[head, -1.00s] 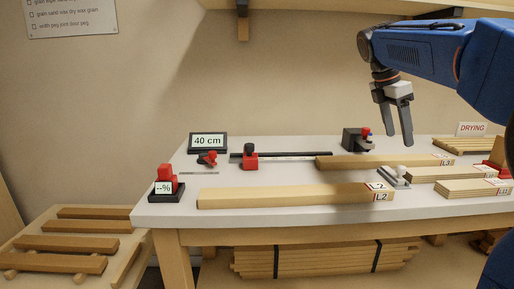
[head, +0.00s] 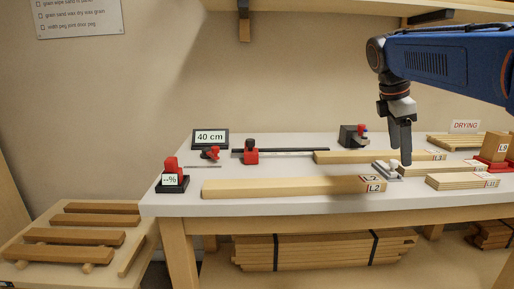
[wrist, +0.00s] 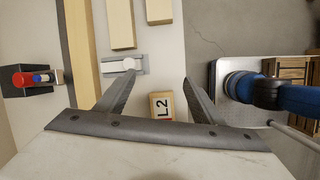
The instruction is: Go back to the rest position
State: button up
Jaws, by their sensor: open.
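My gripper (head: 401,150) hangs pointing down over the right part of the bench, seen nearly edge-on in the head view. In the wrist view its two fingers (wrist: 158,78) are spread apart with nothing held between them. The end of the board marked L2 (wrist: 161,104) shows beyond and between the fingers; the rest of it is hidden by the gripper body. In the head view the long L2 board (head: 290,187) lies flat along the bench's front edge, left of my gripper. A small metal device with a white knob (head: 386,170) sits just below the fingers.
Boards L3 (head: 365,157) and L1 (head: 460,181) lie nearby. A block (head: 496,145) stands in a red holder at right. A black-and-red device (head: 352,135), a 40 cm display (head: 210,138) and a --% meter (head: 172,180) stand on the bench. A shelf (head: 330,8) runs above.

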jog(key=s+a+f+m+t+y, duration=0.2)
jog(key=s+a+f+m, duration=0.2)
jog(key=s+f+m, duration=0.3)
jog(key=s+a+f+m+t+y, duration=0.1)
jog(key=s+a+f+m, duration=0.4)
jog(key=s+f, duration=1.3)
jog(key=m, duration=0.3)
jog(key=shift+m+t+y, duration=0.3)
jog(key=shift+t+y, duration=0.1)
